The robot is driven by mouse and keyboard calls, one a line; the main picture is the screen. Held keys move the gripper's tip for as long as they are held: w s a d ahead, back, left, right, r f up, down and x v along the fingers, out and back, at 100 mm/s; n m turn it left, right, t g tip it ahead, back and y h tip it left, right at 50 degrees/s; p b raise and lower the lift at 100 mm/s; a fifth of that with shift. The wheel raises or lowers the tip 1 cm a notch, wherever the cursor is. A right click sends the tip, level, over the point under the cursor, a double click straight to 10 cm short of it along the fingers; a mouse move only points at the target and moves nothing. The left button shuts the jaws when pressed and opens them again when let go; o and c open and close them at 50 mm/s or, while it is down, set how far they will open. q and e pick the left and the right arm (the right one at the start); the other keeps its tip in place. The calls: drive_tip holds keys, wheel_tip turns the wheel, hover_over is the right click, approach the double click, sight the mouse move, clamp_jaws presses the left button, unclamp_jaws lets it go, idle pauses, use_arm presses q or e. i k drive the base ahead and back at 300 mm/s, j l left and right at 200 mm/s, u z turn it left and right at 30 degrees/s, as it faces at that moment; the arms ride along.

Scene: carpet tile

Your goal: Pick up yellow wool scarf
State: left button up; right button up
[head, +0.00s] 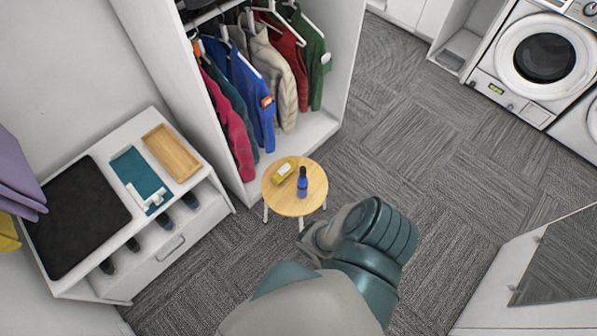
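A yellow folded cloth (8,232) shows only in part at the left edge, below purple folded cloth; it looks like the wool scarf, but most of it is cut off. A small yellow item (285,171) with a pale patch lies on the round wooden stool (312,180); I cannot tell what it is. One of my arms, grey and teal, reaches in from the bottom middle, bent, in front of the stool. No gripper fingers show on it. My other arm is outside the picture.
A blue bottle (302,185) stands on the stool. A white drawer bench (165,262) with a black mat (78,218) and wooden tray (171,152) is at left. An open wardrobe (170,65) stands behind. Carpet (440,170) is clear toward the washing machine (540,60).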

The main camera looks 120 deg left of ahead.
sight(286, 169)
drive_tip(key=u, duration=4.1)
